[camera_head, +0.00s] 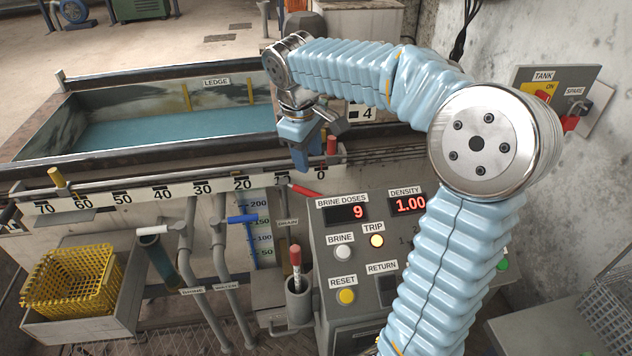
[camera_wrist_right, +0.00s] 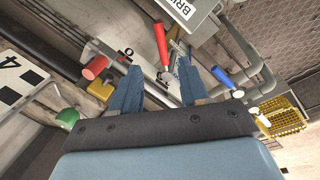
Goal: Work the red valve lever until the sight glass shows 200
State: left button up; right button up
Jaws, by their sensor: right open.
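The red valve lever (camera_head: 305,191) lies on the front of the trough, left of the control panel and below the 0 mark of the scale. In the right wrist view the red lever (camera_wrist_right: 161,44) shows beyond and between my fingertips, apart from them. My right gripper (camera_head: 301,165) is open and empty, a little above the lever in the head view; its two blue fingers (camera_wrist_right: 158,78) show in the wrist view. The sight glass scale (camera_head: 260,238) stands left of the panel, partly behind the blue lever; I cannot read its level surely. My left gripper is out of view.
The blue lever (camera_head: 243,218) and white lever (camera_head: 151,230) sit further left. The control panel (camera_head: 325,240) shows brine doses 9 and density 1.00. A holder with a red marker (camera_head: 295,262) stands in front. The trough (camera_head: 60,130) and yellow basket (camera_head: 70,280) are left.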

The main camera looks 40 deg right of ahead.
aim_at(315, 193)
jog(key=f, duration=0.4)
jog(key=d+f+b, duration=0.1)
jog(key=f, duration=0.3)
jog(key=w+d+f, duration=0.1)
jog(key=f, duration=0.3)
jog(key=shift+d+b, duration=0.1)
jog(key=shift+b, duration=0.2)
jog(key=shift+s, duration=0.1)
grip_shut()
